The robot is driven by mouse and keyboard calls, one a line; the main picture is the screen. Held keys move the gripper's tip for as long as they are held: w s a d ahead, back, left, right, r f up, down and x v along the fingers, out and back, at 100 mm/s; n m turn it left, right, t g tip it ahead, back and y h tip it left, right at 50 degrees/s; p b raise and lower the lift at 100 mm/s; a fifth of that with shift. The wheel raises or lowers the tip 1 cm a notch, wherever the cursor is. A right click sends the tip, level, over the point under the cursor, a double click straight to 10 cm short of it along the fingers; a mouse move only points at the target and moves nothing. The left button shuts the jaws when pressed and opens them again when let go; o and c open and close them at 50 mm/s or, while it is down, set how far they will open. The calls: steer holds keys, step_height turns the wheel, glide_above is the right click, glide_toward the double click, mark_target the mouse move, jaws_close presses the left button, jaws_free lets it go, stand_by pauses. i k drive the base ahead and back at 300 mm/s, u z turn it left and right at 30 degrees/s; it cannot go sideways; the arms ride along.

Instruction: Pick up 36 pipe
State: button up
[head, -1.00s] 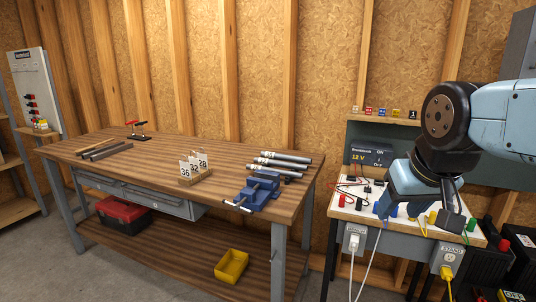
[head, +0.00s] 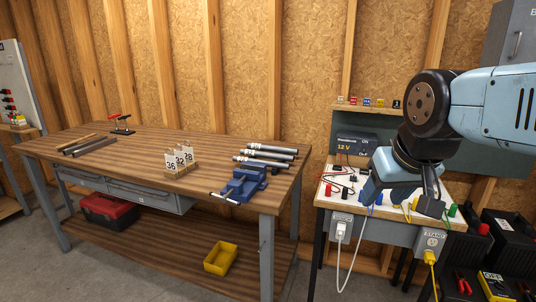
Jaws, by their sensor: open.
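Three grey metal pipes (head: 270,154) lie side by side on the right part of the wooden workbench (head: 130,160), behind a blue vise (head: 245,184). Their left ends carry light labels, too small to read, so I cannot tell which pipe is 36. Number cards 36 (head: 171,168), 32 and 28 stand in a wooden holder left of the vise. My gripper (head: 431,207) hangs at the right over the white-topped stand, well apart from the pipes. It is open, with nothing visible in it; its fingers are small and dark here.
Darker rods (head: 88,146) lie at the bench's left end near a red-and-black clamp-like tool (head: 121,124). A yellow bin (head: 221,258) and red toolbox (head: 108,209) sit on the lower shelf. The white-topped stand (head: 328,192) holds wires and a 12 V unit (head: 352,146). Mid-bench is mostly clear.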

mark_target(262, 146)
steer(key=u, duration=0.45)
steer(key=k, duration=1.05)
steer(key=u, duration=1.2)
steer(key=i, duration=2.35)
steer(key=z, duration=0.6)
steer(key=i, duration=0.95)
steer(key=z, duration=0.95)
steer(key=i, duration=0.55)
steer(key=z, duration=0.2)
steer(key=k, duration=0.3)
steer(key=z, duration=0.1)
